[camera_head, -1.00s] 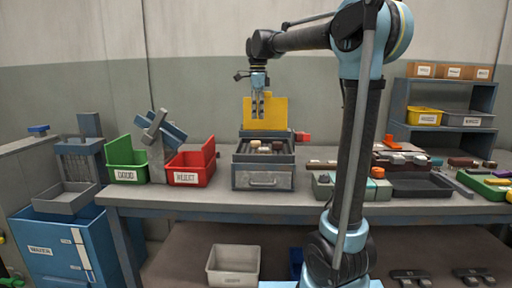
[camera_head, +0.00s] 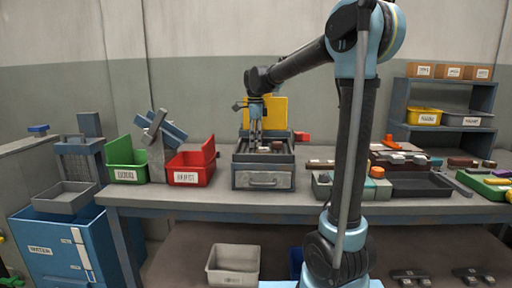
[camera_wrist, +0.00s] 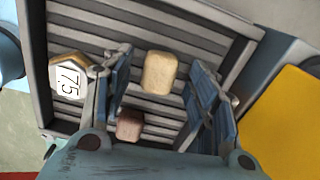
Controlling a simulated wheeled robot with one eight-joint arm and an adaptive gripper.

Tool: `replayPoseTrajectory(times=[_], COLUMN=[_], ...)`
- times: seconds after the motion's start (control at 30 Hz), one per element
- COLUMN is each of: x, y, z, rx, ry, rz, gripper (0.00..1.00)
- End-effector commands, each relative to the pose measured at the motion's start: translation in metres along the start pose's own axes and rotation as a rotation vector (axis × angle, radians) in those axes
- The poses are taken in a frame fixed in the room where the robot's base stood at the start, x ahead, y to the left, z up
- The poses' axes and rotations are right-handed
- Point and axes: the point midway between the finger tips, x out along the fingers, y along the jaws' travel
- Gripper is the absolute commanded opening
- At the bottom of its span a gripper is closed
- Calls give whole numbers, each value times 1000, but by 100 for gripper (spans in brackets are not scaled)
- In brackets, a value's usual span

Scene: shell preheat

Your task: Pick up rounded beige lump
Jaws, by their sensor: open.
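The rounded beige lump (camera_wrist: 159,72) lies on the slatted rack in the wrist view, between my two open fingers and a little beyond their middle. My gripper (camera_wrist: 158,100) is open and empty, with blue finger pads on either side of the lump. In the head view my gripper (camera_head: 256,146) points down into the grey drawer-fronted tray (camera_head: 262,181). The lump cannot be told apart there, partly hidden by the fingers. A reddish-brown lump (camera_wrist: 130,125) lies on the slats nearer the gripper base.
A red bin (camera_head: 190,167) and a green bin (camera_head: 126,161) stand left of the tray.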

Motion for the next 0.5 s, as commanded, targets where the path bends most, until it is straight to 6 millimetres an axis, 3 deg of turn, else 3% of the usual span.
replayPoseTrajectory(times=[0.33, 0.5], x=[7, 6], y=[0, 0], z=[-1, -1], rx=[1, 2], ry=[0, 0], rz=[0, 0], gripper=[51, 13])
